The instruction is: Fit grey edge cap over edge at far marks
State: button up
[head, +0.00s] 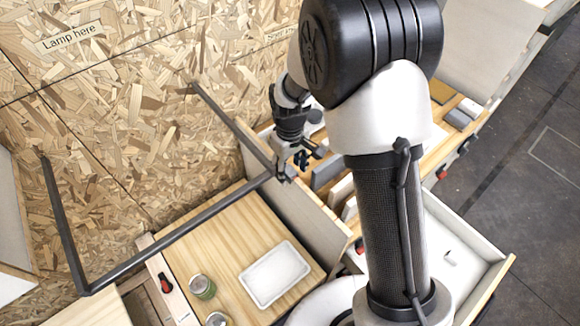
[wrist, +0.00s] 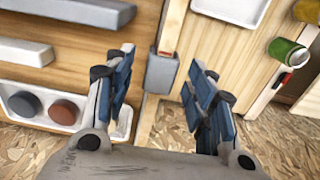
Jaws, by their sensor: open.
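The grey edge cap (wrist: 162,73) is a small grey block on the pale top edge of an upright panel (wrist: 172,28) in the wrist view. It appears to straddle that edge; how far down it sits cannot be told. A small dark reddish mark shows on the edge just beyond it. My gripper (wrist: 160,76) is open, with one blue-padded finger on either side of the cap and a visible gap on both sides. In the head view my gripper (head: 286,176) is over the panel's (head: 310,222) edge near the wall, and the cap cannot be made out.
A dark metal rail (head: 180,236) runs close by my gripper. A wooden worktop (head: 215,250) holds a white tray (head: 274,275) and a green jar (head: 202,287). A white dish with round pieces (wrist: 68,108) lies left of the panel in the wrist view.

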notch_tip(320, 180, up, 12)
dwell(0.5)
dwell(0.4)
jog(key=s+d+r+m+t+b, duration=0.25)
jog(key=s+d+r, duration=0.35)
jog(key=s+r, duration=0.45)
jog(key=s+d+f+m+t+b, duration=0.1)
jog(key=s+d+m, duration=0.1)
jog(key=s, duration=0.4)
jog(key=s+d+f+m+t+b, duration=0.1)
jog(key=s+m, duration=0.1)
jog(key=s, duration=0.5)
jog(key=shift+s+d+f, duration=0.2)
jog(key=shift+s+d, duration=0.05)
jog(key=shift+d, duration=0.15)
jog(key=shift+c, duration=0.5)
